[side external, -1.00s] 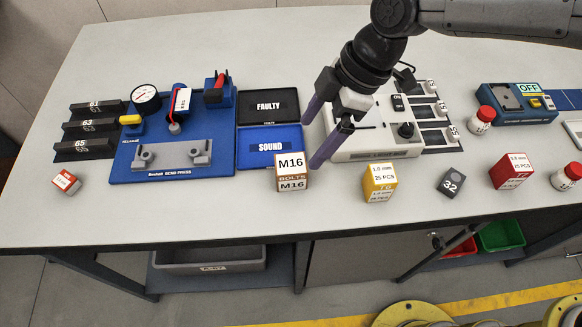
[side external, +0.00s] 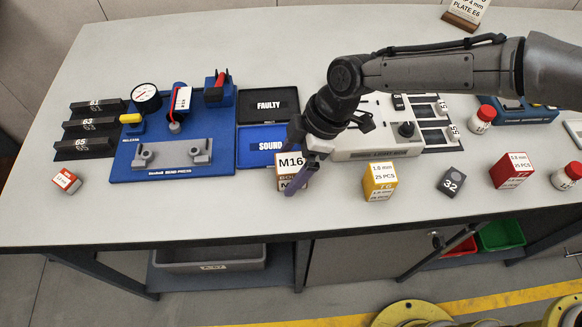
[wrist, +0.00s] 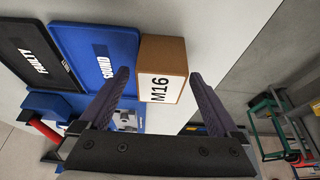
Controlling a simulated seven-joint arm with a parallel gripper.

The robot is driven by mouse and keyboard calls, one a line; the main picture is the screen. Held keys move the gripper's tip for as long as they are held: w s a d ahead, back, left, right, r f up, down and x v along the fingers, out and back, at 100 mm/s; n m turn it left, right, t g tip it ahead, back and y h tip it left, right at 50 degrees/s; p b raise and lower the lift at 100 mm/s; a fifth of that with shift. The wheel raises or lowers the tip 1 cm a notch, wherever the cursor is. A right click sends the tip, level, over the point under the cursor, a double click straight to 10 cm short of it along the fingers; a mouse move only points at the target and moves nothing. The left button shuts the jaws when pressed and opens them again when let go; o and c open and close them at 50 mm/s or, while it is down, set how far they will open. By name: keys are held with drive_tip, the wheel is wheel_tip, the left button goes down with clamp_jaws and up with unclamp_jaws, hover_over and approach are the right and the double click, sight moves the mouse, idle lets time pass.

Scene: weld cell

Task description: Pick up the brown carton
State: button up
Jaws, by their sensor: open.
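The brown carton (side external: 286,164), with a white M16 label, stands on the bench near its front edge, just in front of the blue SOUND tray. My gripper (side external: 302,172) is over it in the side view and partly hides it. In the wrist view the carton (wrist: 164,56) lies ahead of and between the two open fingers (wrist: 160,95). Its labelled face is turned to the camera. Nothing is held; whether a finger touches the carton I cannot tell.
The SOUND tray (side external: 258,157) and the black FAULTY tray (side external: 284,97) lie behind the carton. A blue bend press (side external: 140,174) stands left. A yellow carton (side external: 380,182) and a dark block (side external: 451,181) stand to the right. The bench front between them is clear.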

clamp_jaws()
drive_tip(key=shift+r, duration=0.15)
idle(0.4)
